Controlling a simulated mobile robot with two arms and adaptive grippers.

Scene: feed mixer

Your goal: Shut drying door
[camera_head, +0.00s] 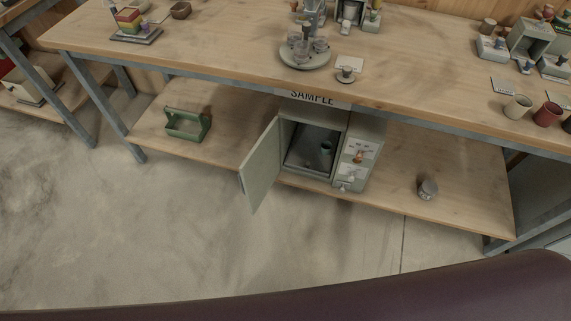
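The drying door (261,168) is a pale grey-green panel hinged on the left side of a small cabinet (341,121). It stands wide open and swings out past the front edge of the lower shelf. Inside the cabinet, a dark tray or floor (303,160) shows, with a small green cup (326,147) on it. A control panel (356,155) with an orange knob and pale knobs is on the cabinet's right front. Neither of my grippers is in view.
The cabinet stands on the lower shelf (400,170) under a wooden bench top (220,45). A green open carrier (187,124) is left on that shelf, and a grey jar (428,189) is right. The concrete floor (150,240) in front is clear. A dark purple rounded surface fills the bottom edge.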

